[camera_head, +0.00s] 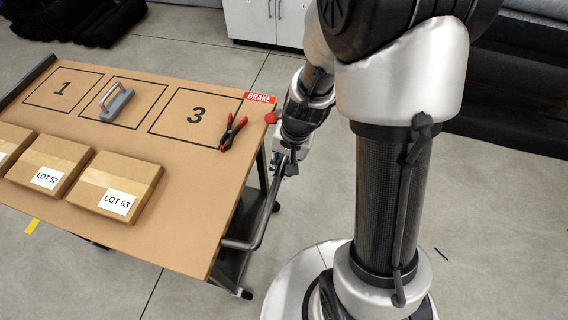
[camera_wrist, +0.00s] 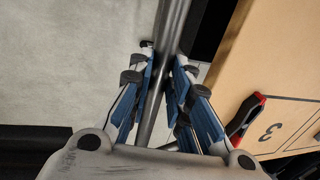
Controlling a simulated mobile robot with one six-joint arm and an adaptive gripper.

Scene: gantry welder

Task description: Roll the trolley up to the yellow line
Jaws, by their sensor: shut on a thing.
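The trolley (camera_head: 185,220) has a brown top and a dark frame on castors, and stands at the left in the head view. Its metal push bar (camera_head: 243,244) runs along its right end. In the wrist view the bar (camera_wrist: 172,25) passes between the blue finger pads. My gripper (camera_head: 288,165) is shut on this bar near the far corner; its fingers also show in the wrist view (camera_wrist: 163,62).
A red BRAKE label (camera_head: 259,98) and red knob (camera_head: 271,117) sit at the far right corner. A grey handled block (camera_head: 116,102), a black-red clamp (camera_head: 232,132) and cartons (camera_head: 116,183) lie on top. A white cabinet (camera_head: 265,20) stands behind.

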